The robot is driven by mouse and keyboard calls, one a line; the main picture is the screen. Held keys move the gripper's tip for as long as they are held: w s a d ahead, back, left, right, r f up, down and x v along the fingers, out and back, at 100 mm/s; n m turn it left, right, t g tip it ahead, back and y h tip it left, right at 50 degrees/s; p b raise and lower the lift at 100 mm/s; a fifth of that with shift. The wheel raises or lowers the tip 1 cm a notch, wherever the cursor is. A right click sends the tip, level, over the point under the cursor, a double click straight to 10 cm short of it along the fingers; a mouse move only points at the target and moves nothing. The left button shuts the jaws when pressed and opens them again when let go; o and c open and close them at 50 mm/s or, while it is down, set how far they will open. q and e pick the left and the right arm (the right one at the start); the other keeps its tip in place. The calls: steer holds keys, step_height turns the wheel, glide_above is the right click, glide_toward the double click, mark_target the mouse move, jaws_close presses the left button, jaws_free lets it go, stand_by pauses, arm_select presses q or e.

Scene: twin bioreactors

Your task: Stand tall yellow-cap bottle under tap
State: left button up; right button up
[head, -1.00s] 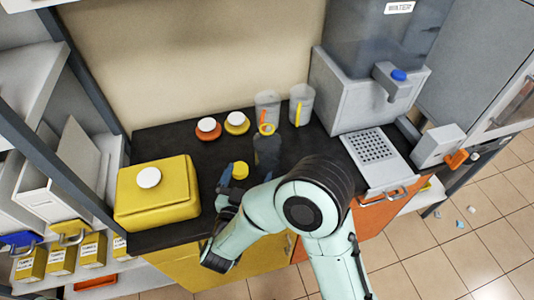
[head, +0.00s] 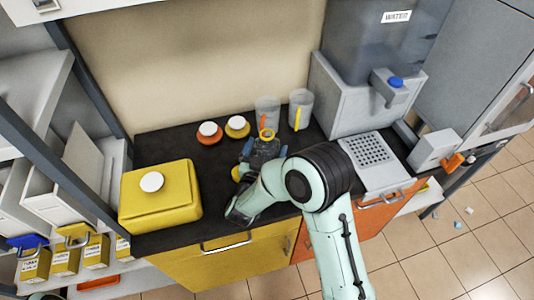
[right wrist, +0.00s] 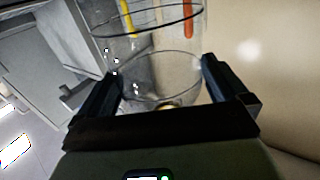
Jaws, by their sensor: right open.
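The tall bottle is a dark see-through one with a yellow cap (head: 266,134), standing at the middle of the black counter; my gripper hides much of its body. My right gripper (head: 262,149) is at the bottle, its fingers spread around the body or just in front of it. In the right wrist view a clear round vessel shows between and beyond the open fingers (right wrist: 160,90); I cannot tell where bottle and beakers part there. The tap (head: 397,78), with a blue top, juts from the water dispenser (head: 345,95) at right. My left gripper is out of view.
Two clear beakers (head: 301,108) with orange and yellow stripes stand close behind the bottle. A lower yellow cap (head: 238,173) shows beside my gripper. Two white-topped jars (head: 209,134) stand at back left; a yellow box (head: 160,200) is further left. The perforated drip tray (head: 369,149) is empty.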

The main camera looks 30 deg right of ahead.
steer(key=shift+w+d, duration=0.3)
steer(key=shift+d, duration=0.05)
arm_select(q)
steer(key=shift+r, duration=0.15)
arm_select(e)
steer(key=shift+c, duration=0.3)
steer(key=c, duration=1)
steer(key=shift+r, duration=0.1)
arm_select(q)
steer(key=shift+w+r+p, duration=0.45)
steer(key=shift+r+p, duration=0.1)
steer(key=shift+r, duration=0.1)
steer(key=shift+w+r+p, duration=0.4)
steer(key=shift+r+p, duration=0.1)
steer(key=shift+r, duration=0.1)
arm_select(e)
step_height(320, 180, up, 20)
